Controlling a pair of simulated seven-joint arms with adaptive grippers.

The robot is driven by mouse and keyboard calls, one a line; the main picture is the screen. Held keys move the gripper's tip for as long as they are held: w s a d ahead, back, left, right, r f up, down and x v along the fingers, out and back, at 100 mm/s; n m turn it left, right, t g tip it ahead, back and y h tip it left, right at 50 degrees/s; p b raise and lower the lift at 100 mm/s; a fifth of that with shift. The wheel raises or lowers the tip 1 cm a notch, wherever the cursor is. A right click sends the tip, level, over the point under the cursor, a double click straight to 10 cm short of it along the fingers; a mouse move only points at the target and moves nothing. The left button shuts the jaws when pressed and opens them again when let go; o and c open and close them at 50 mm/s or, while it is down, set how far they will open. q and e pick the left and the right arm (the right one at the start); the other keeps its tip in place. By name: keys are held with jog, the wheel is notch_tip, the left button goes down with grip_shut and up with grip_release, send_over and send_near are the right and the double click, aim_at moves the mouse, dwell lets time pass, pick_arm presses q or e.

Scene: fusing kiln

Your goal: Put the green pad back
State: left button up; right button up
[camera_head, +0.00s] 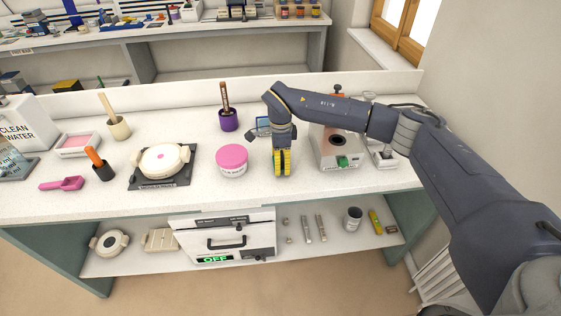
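A small green piece (342,161), which looks like the green pad, is at the front of the grey bench machine (323,148) at the right of the bench. It is too small to tell if it lies loose or is fitted there. My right gripper (282,174) points down between the pink-lidded jar and the machine, left of the green piece and apart from it. Its yellow fingers look close together, with nothing visible between them. My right arm hides part of the machine. My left gripper is out of view.
A pink-lidded jar (232,161) stands just left of my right gripper, with a purple pot (228,120) behind it. A round white mould (161,159) sits on a dark mat further left. A kiln (226,241) reading OFF is on the lower shelf. The front bench edge is mostly clear.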

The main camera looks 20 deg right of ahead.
jog(key=shift+f, duration=0.1)
jog(key=o, duration=1.1)
notch_tip(320, 180, up, 12)
jog(key=shift+r, duration=0.15)
